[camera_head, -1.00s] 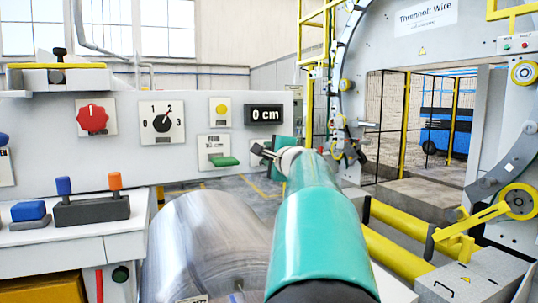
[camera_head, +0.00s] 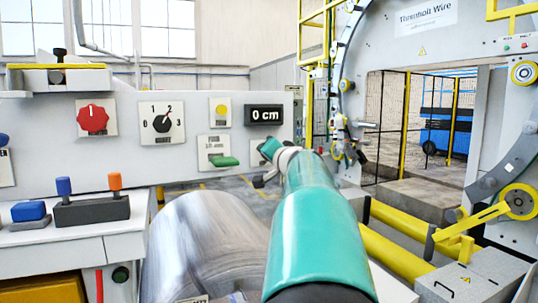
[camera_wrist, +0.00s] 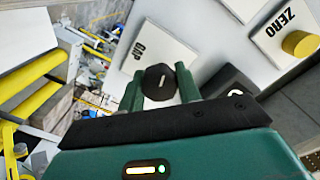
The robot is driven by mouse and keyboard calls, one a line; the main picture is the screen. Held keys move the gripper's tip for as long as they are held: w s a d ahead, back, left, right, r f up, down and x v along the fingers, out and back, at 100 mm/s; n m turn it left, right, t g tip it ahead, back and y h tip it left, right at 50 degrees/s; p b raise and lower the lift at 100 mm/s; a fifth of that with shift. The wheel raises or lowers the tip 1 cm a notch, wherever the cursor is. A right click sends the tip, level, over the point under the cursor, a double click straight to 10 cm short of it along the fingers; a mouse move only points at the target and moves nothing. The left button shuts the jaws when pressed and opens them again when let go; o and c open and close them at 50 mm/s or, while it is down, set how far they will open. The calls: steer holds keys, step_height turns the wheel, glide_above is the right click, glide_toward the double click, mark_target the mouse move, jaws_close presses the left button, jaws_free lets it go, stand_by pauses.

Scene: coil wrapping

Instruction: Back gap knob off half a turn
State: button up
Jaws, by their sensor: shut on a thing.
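The gap knob (camera_wrist: 159,82) is a small dark faceted knob with a short white mark, seen in the wrist view. It stands in front of a white plate (camera_wrist: 165,50) lettered GAP. My gripper (camera_wrist: 160,88) has its two green fingers on either side of the knob and is shut on it. In the head view my gripper (camera_head: 266,165) is at the right end of the grey panel, and the gap knob cannot be made out there.
In the wrist view a yellow ZERO button (camera_wrist: 299,44) is at right. A metal coil (camera_head: 205,245) lies below.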

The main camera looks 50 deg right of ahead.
steer(key=n, duration=1.3)
steer(key=shift+h, duration=0.4)
steer(key=o, duration=0.9)
steer(key=shift+w, duration=0.15)
steer(key=shift+o, duration=0.5)
steer(key=v, duration=1.4)
steer(key=shift+d, duration=0.1)
